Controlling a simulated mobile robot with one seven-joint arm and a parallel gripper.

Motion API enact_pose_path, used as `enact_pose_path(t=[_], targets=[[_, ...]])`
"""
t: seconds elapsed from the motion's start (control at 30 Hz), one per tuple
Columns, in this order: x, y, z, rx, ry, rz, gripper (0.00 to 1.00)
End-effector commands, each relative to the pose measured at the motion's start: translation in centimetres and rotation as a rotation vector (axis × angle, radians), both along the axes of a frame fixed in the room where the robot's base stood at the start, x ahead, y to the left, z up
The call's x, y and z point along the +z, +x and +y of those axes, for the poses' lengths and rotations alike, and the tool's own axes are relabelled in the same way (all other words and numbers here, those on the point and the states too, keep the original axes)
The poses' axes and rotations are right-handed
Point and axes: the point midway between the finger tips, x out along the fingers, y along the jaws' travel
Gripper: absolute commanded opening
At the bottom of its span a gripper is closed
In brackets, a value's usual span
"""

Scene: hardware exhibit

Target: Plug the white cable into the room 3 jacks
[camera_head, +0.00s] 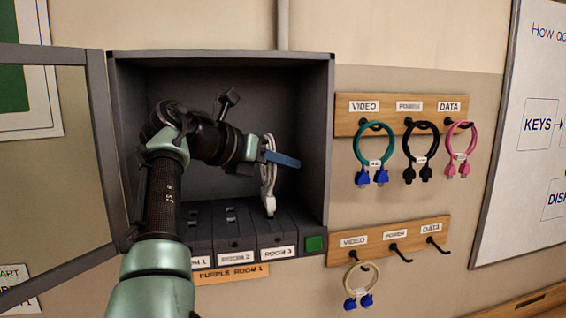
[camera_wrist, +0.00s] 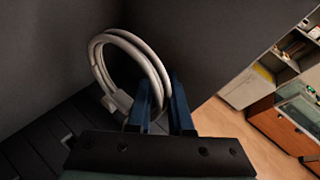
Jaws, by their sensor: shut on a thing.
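The white cable (camera_head: 268,188) is a coiled loop hanging from my gripper (camera_head: 283,159) inside the open grey box. Its lower white end is close above the room 3 block (camera_head: 278,240); I cannot tell whether it touches. In the wrist view, the white cable (camera_wrist: 135,45) loops up from between the blue fingers of my gripper (camera_wrist: 165,105), which are shut on it. A white plug (camera_wrist: 118,103) shows left of the fingers. The room 3 jacks are not clearly visible, as the cable and the dark surface hide them.
The box (camera_head: 323,130) has side walls close around my arm, and its door (camera_head: 55,165) is open at left. Room 2 block (camera_head: 235,240) and a green button (camera_head: 314,244) flank room 3. Upper rack (camera_head: 345,112) holds teal, black and pink cables; lower rack (camera_head: 372,240) holds a cream one.

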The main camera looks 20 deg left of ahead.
Motion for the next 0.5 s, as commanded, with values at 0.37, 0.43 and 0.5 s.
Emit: enact_pose_path(t=[0.37, 0.43, 0.5], targets=[[-0.23, 0.02, -0.03, -0.001, -0.001, -0.001, 0.0], [-0.31, 0.01, -0.03, -0.001, 0.0, -0.001, 0.0], [-0.4, 0.01, -0.05, -0.001, 0.0, -0.001, 0.0]])
